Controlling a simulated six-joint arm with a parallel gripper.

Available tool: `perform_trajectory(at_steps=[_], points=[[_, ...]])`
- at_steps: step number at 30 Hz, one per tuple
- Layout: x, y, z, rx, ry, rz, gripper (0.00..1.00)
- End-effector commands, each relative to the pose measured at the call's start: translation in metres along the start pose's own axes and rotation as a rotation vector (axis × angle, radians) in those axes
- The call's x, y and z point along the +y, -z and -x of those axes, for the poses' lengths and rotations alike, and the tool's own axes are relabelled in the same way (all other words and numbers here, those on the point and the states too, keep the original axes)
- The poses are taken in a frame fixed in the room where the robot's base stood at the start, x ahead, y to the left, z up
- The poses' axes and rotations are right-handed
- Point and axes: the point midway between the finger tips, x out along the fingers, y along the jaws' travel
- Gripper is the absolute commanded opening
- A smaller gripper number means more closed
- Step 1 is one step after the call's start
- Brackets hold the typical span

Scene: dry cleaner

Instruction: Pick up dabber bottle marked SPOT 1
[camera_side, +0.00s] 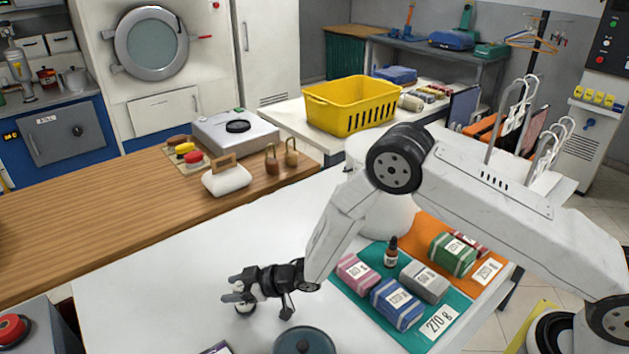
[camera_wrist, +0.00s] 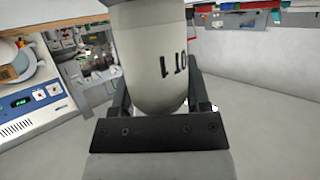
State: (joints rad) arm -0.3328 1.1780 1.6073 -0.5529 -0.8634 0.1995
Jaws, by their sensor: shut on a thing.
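The dabber bottle (camera_wrist: 152,62) is pale cream-white and fills the middle of the wrist view. Part of its dark lettering shows, ending in "OT 1" and turned over in the picture; the rest of the mark is out of sight. My gripper (camera_wrist: 158,98) has a finger on each side of the bottle and is shut on it. In the side view my gripper (camera_side: 238,290) is low over the white table's near part. Only a small pale part of the bottle (camera_side: 245,304) shows there, mostly hidden by the fingers. I cannot tell whether it touches the table.
A dark round lidded pot (camera_side: 304,341) stands at the near edge, right of my gripper. Labelled bundles and a small dropper bottle (camera_side: 391,252) sit on a teal mat (camera_side: 385,331) further right. The white table (camera_side: 150,275) is clear to the left.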

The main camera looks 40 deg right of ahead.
Motion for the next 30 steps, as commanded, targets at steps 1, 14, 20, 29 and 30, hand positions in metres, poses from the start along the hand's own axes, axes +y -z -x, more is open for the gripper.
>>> perform_trajectory(at_steps=[1, 14, 20, 29, 30], points=[[0.000, 0.001, 0.000, 0.001, 0.000, 0.000, 0.00], [0.000, 0.028, 0.011, 0.003, 0.000, 0.002, 0.00], [-0.006, 0.042, 0.033, 0.003, 0.000, 0.001, 0.00], [-0.018, 0.066, 0.076, 0.004, -0.001, 0.000, 0.00], [-0.021, 0.068, 0.082, 0.003, -0.001, 0.000, 0.00]])
